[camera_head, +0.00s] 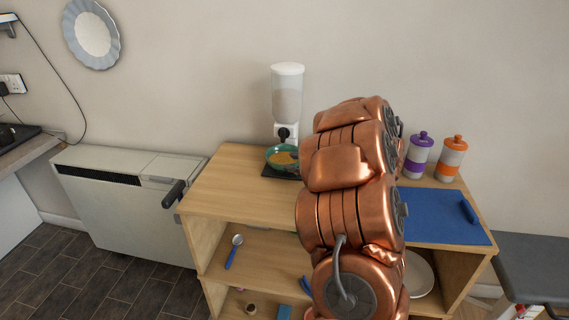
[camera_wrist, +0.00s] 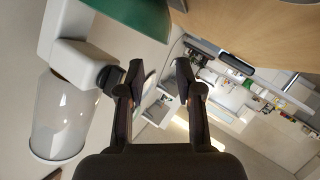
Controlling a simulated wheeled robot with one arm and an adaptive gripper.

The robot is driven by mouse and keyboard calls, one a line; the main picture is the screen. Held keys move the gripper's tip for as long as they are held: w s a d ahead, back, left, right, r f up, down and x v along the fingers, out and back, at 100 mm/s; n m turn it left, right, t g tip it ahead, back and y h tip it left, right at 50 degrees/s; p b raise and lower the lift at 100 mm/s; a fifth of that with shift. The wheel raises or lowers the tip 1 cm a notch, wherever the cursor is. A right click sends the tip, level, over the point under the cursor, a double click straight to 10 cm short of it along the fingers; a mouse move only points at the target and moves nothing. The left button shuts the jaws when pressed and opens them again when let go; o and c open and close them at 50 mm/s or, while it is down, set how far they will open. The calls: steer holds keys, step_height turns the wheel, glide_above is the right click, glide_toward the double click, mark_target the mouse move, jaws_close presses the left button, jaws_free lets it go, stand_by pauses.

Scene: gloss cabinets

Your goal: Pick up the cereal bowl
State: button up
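The cereal bowl (camera_head: 274,163) is teal, with orange-brown contents. It sits upright on a dark base below the white and clear cereal dispenser (camera_head: 287,95), on the wooden cabinet top. In the wrist view part of the green bowl (camera_wrist: 138,16) shows at the top edge, above and left of my fingers. The dispenser (camera_wrist: 62,118) appears upside down at the left there. My gripper (camera_wrist: 158,72) is open, with a gap between its two dark fingers and nothing in it. In the head view my copper arm hides the gripper.
A purple jar (camera_head: 419,157), an orange jar (camera_head: 450,160) and a blue board (camera_head: 440,220) are right of my arm. A spoon (camera_head: 233,252) lies on the shelf below. A dark handle (camera_head: 174,194) is by the cabinet's left edge. The left cabinet top is clear.

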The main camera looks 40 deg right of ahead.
mark_target(277, 164)
steer(key=shift+w+f, duration=0.5)
steer(key=shift+f, duration=0.25)
steer(key=shift+x, duration=3.25)
jaws_close()
